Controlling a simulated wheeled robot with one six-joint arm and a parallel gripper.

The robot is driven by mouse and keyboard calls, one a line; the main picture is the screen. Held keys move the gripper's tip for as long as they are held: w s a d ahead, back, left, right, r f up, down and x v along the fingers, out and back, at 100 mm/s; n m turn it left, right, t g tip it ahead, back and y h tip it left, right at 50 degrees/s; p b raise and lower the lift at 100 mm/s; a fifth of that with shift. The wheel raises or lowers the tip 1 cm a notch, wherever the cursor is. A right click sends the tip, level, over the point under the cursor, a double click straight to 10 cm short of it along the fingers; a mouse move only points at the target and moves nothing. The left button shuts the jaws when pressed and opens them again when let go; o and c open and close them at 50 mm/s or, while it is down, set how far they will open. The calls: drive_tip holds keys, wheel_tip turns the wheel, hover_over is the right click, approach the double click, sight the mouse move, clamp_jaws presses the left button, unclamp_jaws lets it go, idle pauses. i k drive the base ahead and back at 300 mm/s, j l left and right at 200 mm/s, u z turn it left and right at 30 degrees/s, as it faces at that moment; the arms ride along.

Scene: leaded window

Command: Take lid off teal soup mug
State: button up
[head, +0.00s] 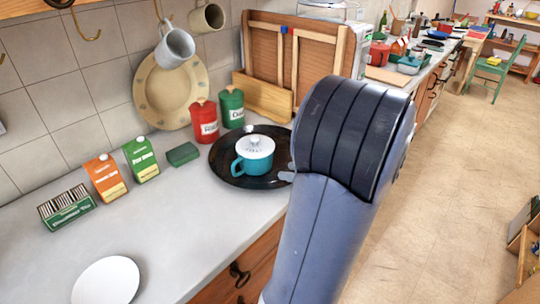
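The teal soup mug (252,164) stands upright on a round black tray (226,175) on the counter, its handle towards the left. Its white lid (255,147) with a small knob sits on top. My arm comes up from the bottom, right of the mug, and covers the tray's right edge. A small grey tip, apparently part of my gripper (286,176), shows at the arm's left edge, to the right of the mug and apart from it. The rest of the gripper is hidden behind the arm, so its opening cannot be seen.
Red (204,121) and green (231,107) canisters stand close behind the tray. A dark green block (182,154), a green carton (141,159), an orange carton (106,178) and a tea box (66,207) stand to the left. A white plate (106,281) lies in front. Mugs hang above.

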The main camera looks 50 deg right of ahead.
sight(251, 146)
drive_tip(key=z, duration=1.25)
